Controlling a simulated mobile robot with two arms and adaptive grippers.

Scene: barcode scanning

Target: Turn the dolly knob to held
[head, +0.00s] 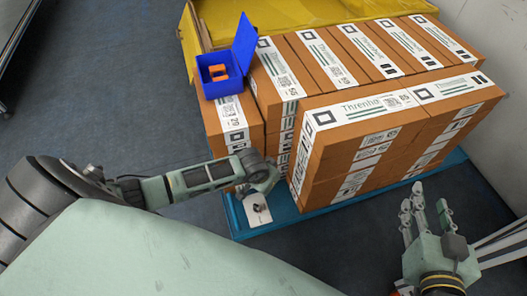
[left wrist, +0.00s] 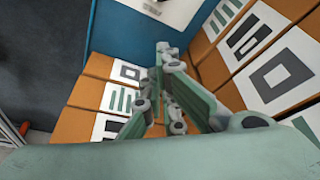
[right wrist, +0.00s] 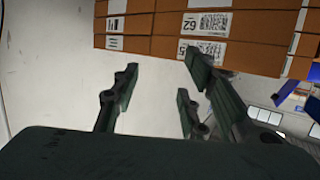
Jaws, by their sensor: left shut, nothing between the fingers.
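The dolly (head: 310,214) is a blue platform under the stacked boxes. A white plate (head: 251,221) on its near left corner carries a small dark knob (head: 259,208). In the left wrist view the plate (left wrist: 178,10) is cut off by the top edge. The knob's setting is too small to read. My left gripper (head: 264,180) is shut and empty, just above and behind the plate, apart from the knob; its closed fingers show in the left wrist view (left wrist: 162,52). My right gripper (head: 425,200) is open and empty, right of the dolly's near edge.
Stacked brown boxes (head: 350,137) with white labels fill the dolly close beside my left gripper. A blue bin (head: 222,86) holding an orange item sits on the left stack. A yellow structure (head: 275,12) stands behind; a pale wall (head: 505,120) is at right. Floor at left is clear.

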